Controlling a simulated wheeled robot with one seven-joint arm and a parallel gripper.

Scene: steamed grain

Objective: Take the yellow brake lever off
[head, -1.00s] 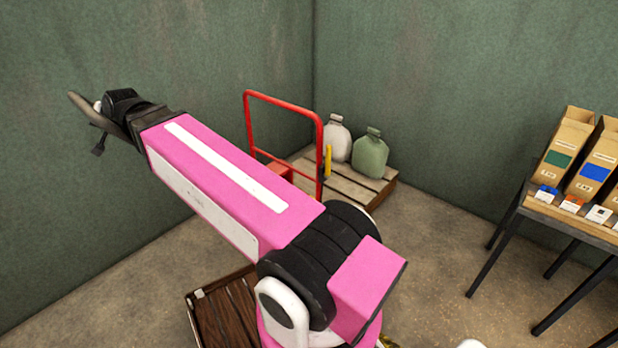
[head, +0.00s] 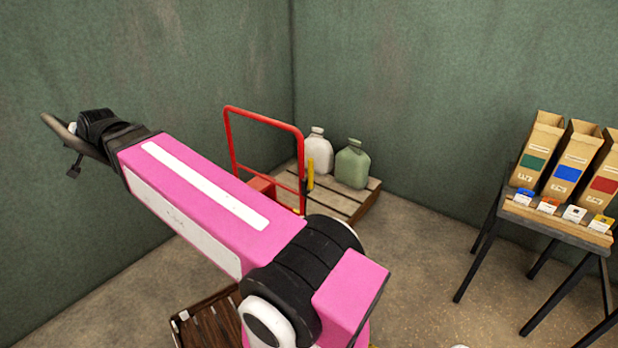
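A narrow yellow upright piece (head: 310,173), which looks like the brake lever, stands beside the red tube handle (head: 303,150) of a low cart, near the back corner. Its lower end is partly hidden behind the cart's red parts. My pink arm reaches across to the upper left. At its far end are a black wrist and my gripper (head: 74,170), small and dark, near the left wall in the picture. The gripper is far left of the yellow piece and apart from it. Its fingers are too small and turned away to tell whether they are open.
A white jug (head: 315,150) and a green jug (head: 352,165) stand on the wooden deck (head: 345,208). A black-legged table (head: 556,226) with cardboard boxes (head: 567,165) stands at right. A brown slatted crate (head: 206,330) lies low behind my arm. Bare floor lies between deck and table.

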